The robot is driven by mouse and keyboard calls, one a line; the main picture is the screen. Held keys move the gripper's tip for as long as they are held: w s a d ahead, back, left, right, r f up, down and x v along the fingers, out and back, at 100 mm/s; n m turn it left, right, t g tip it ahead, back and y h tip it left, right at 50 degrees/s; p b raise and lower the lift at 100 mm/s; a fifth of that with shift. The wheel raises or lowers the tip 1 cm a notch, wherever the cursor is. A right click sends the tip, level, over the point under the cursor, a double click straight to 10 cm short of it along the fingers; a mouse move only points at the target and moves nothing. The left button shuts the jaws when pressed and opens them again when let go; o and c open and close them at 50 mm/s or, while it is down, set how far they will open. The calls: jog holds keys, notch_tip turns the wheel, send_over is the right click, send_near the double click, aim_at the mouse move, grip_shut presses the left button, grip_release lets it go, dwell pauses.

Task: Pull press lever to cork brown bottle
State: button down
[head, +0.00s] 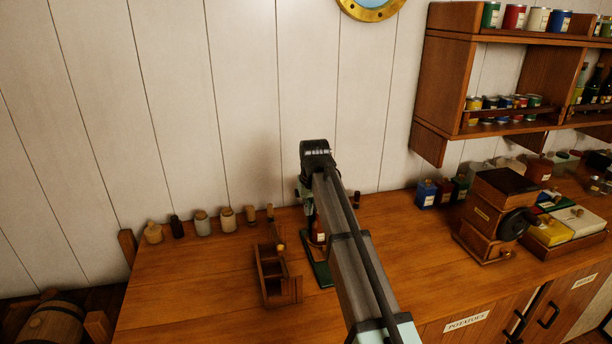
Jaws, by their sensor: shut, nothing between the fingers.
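The press stands on the counter just left of my arm, and my arm covers much of it. Its dark green base (319,273) shows on the wood. A brown bottle (319,228) with a pale label stands upright over the base, partly hidden by my arm. I cannot make out the press lever or whether a cork sits in the bottle's mouth. My arm reaches up from the bottom of the head view to a dark joint above the press. My gripper's fingers are hidden, and I cannot see whether they touch anything.
A small wooden rack (278,279) stands left of the press. Several corked jars (203,221) line the back wall. A wooden grinder (494,219) and tins (427,193) stand at right, below a shelf (446,90). The counter (185,290) is clear at front left.

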jog(key=shift+f, duration=0.1)
jog(key=shift+s+d+f, duration=0.25)
jog(key=shift+s+f, duration=0.45)
jog(key=shift+s+d+f, duration=0.25)
jog(key=shift+s+f, duration=0.45)
jog(key=shift+s+f+b, duration=0.1)
jog(key=shift+b, duration=0.2)
jog(key=shift+s+d+f, duration=0.25)
jog(key=shift+s+f, duration=0.35)
jog(key=shift+s, duration=0.05)
jog(key=c, duration=0.7)
grip_release()
jog(key=shift+r, duration=0.15)
